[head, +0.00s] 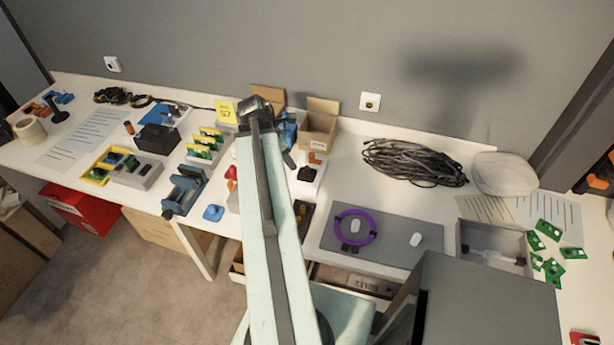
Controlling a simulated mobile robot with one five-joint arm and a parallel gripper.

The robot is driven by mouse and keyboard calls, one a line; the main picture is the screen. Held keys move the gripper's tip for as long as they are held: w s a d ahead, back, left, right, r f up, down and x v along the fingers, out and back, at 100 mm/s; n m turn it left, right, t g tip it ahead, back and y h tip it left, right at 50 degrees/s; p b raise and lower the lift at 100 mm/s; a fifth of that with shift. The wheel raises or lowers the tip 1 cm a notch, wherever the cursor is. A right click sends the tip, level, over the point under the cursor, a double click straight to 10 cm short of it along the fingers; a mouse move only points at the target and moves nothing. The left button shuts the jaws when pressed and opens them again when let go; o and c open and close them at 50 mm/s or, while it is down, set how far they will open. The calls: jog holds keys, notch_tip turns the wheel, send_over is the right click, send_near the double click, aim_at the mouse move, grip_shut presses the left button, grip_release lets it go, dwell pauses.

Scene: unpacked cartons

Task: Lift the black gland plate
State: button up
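I cannot make out for certain which thing is the black gland plate. One small black piece (307,174) sits on a white block to the right of my arm. A black box-like thing (157,138) stands on the left part of the bench. My arm reaches away from the camera over the bench. Its dark end, my gripper (256,106), is over the back of the bench near the wall. The fingers are too small and hidden by the arm to read, and I see nothing clearly held.
On the white bench, a black cable coil (413,162) lies at the back right. A grey mat (395,240) with a purple ring (342,228) is in front. Small open cartons (318,127) stand near my gripper. Green boards (548,230) lie far right. A blue clamp (184,190) is left of my arm.

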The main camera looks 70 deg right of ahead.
aim_at(306, 168)
jog(key=s+d+f+b, duration=0.2)
jog(key=s, duration=0.1)
jog(key=shift+f, duration=0.25)
jog(key=b+x, duration=0.5)
jog(key=shift+s+d, duration=0.3)
jog(key=shift+r, duration=0.15)
grip_shut()
